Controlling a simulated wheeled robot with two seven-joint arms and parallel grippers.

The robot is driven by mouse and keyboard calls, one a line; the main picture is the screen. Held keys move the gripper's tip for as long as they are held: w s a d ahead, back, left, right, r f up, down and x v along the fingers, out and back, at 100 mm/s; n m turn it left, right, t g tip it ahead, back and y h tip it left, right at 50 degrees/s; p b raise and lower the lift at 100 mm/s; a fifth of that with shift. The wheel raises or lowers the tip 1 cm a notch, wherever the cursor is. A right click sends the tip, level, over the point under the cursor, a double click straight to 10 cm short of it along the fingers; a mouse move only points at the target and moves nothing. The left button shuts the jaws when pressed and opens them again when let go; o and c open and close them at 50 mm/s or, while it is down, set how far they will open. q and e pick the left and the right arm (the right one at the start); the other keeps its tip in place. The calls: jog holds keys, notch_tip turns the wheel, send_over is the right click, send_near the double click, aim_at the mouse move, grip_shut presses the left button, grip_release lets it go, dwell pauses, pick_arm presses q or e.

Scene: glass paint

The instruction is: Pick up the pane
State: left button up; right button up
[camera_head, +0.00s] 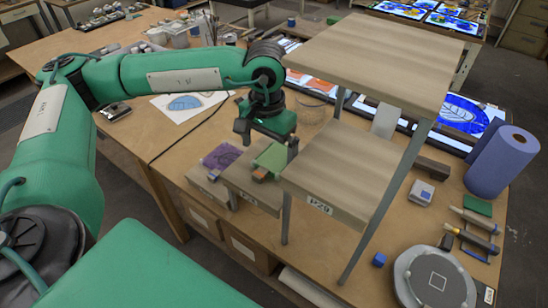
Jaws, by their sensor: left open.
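A purple pane (222,156) lies on a low wooden stand at the left of the bench. A green pane (271,159) lies tilted on the stand beside it, nearer the two-level shelf. I cannot tell from the picture which of them the task's pane is. My left gripper (266,139) is open and points down above the green pane, with one finger on each side. A gap seems to show between fingers and pane, but contact is hard to judge. My right gripper is out of view.
A tall two-level wooden shelf (375,58) stands close at the gripper's right. A blue paper roll (501,162), a round grey turntable (434,277) and tools lie at the right. Jars and brushes (176,34) stand at the back left.

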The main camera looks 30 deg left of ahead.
aim_at(267, 168)
pick_arm(q)
jog(key=f+p, duration=0.1)
jog(key=f, duration=0.1)
jog(key=f+p, duration=0.1)
jog(key=shift+s+a+f+p, duration=0.1)
jog(key=shift+s+f+p, duration=0.2)
jog(key=shift+f, duration=0.1)
jog(key=shift+w+f, duration=0.1)
jog(key=shift+f, duration=0.35)
jog(key=c, duration=1)
